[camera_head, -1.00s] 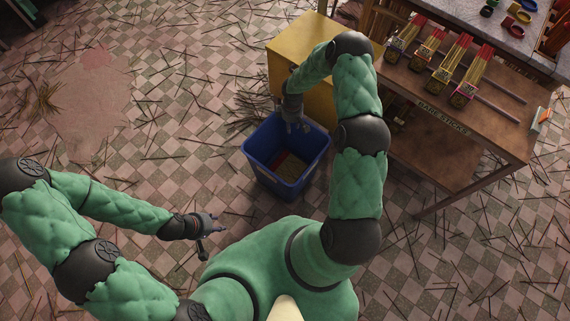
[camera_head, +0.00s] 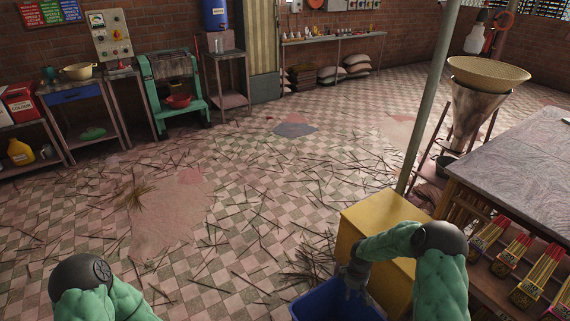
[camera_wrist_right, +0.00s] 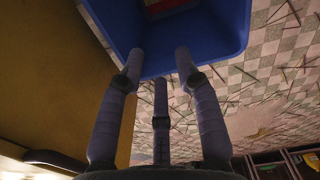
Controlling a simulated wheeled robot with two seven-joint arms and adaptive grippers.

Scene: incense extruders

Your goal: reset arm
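My right arm (camera_head: 437,285) reaches in from the lower right in the head view and bends over at the elbow. Its gripper (camera_head: 352,284) points down over the blue bin (camera_head: 322,305), whose lower part is cut off by the picture edge. In the right wrist view the three fingers of my right gripper (camera_wrist_right: 160,60) are spread and empty, with the blue bin wall (camera_wrist_right: 205,35) beyond the tips. Only the elbow of my left arm (camera_head: 90,290) shows at the lower left; the left gripper is out of view.
A yellow box (camera_head: 365,225) stands close beside the right forearm. The wooden table (camera_head: 535,165) with bundled sticks (camera_head: 540,275) is at the right, near a post (camera_head: 430,100).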

